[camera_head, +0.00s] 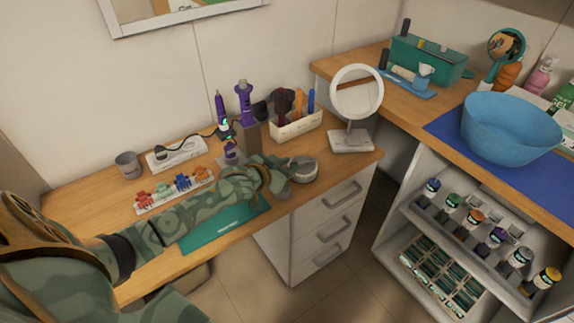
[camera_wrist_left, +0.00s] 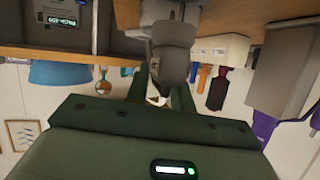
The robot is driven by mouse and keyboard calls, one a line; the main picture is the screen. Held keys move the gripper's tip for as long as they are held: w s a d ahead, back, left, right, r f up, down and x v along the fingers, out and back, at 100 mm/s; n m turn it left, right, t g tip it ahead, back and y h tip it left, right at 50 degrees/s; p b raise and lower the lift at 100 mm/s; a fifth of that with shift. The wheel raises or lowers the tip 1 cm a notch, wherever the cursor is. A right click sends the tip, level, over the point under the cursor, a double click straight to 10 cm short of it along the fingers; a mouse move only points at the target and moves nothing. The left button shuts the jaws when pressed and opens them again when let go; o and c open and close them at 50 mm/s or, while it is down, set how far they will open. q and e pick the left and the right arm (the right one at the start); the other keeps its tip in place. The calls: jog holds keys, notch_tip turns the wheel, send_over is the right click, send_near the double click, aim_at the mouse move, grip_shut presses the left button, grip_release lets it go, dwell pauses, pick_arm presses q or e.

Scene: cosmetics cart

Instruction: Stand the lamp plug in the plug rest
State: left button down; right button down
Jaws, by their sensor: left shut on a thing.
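My left gripper (camera_head: 284,177) is over the desk's right part, near the front edge, beside a round grey item (camera_head: 303,169). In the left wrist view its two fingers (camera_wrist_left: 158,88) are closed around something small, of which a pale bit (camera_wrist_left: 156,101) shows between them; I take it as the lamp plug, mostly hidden. A dark grey rounded thing (camera_wrist_left: 172,45) is just beyond the fingertips; I cannot tell whether they touch. The ring lamp (camera_head: 352,139) stands on the desk to the right. I cannot make out the plug rest for certain. My right gripper is not in view.
A white power strip (camera_head: 176,154), coloured clips (camera_head: 175,190) and a grey cup (camera_head: 128,165) are on the left. A teal mat (camera_head: 225,226) lies under my arm.

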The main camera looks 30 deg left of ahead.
pick_arm(q)
jog(key=shift+f+b, duration=0.65)
jog(key=shift+f, duration=1.05)
jog(key=c, duration=1.1)
grip_release()
jog(key=shift+s, duration=0.1)
jog(key=p+v, duration=0.6)
jog(key=v, duration=1)
jog(key=shift+a, duration=0.1)
jog(key=shift+f, duration=0.1)
